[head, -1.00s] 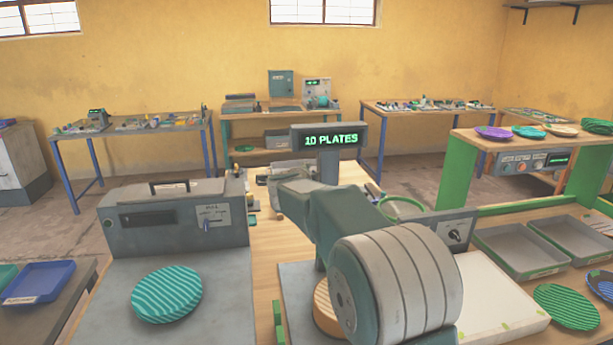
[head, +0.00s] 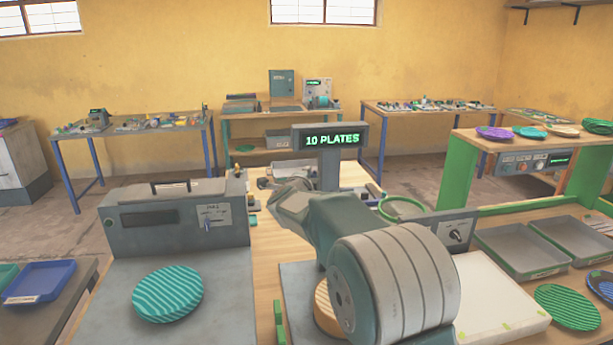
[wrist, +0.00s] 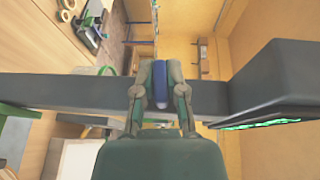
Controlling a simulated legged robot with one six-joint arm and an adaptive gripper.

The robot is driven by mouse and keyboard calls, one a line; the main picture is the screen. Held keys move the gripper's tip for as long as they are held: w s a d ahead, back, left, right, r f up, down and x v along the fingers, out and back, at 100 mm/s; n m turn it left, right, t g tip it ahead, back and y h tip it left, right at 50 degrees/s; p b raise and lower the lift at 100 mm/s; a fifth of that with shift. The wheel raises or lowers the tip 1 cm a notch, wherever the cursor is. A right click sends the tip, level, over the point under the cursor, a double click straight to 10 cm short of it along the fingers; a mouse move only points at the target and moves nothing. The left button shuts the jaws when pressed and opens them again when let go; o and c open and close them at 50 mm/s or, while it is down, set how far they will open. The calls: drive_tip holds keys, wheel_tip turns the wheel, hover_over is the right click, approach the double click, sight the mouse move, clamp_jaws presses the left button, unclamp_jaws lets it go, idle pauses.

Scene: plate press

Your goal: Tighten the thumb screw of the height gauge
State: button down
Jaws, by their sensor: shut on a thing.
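My gripper (wrist: 158,72) is shut on a narrow blue piece, which looks like the thumb screw (wrist: 160,90), in the wrist view. One finger lies on each side of it. Behind it a dark grey post (wrist: 75,90) runs across the picture to a block with a lit green face (wrist: 270,90). In the head view this is the upright post (head: 328,172) with the display (head: 330,138) reading "10 PLATES". There my forearm and wrist (head: 350,225) cover the middle of the bench, and the thumb screw cannot be made out.
A grey box with a handle (head: 178,222) and a teal ribbed plate (head: 167,293) are to the left. A control box (head: 455,232), grey trays (head: 517,250) and a green ribbed plate (head: 567,306) are to the right. A green ring (head: 402,207) is close to my arm.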

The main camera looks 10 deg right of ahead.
drive_tip(key=shift+f+t, duration=0.25)
drive_tip(key=shift+t, duration=0.25)
drive_tip(key=c, duration=0.7)
unclamp_jaws()
drive_tip(key=shift+r+h, duration=0.1)
drive_tip(key=shift+h, duration=0.2)
drive_tip(key=shift+s, duration=0.1)
drive_tip(key=v, duration=1.1)
drive_tip(key=shift+s, duration=0.4)
drive_tip(key=shift+a, duration=0.1)
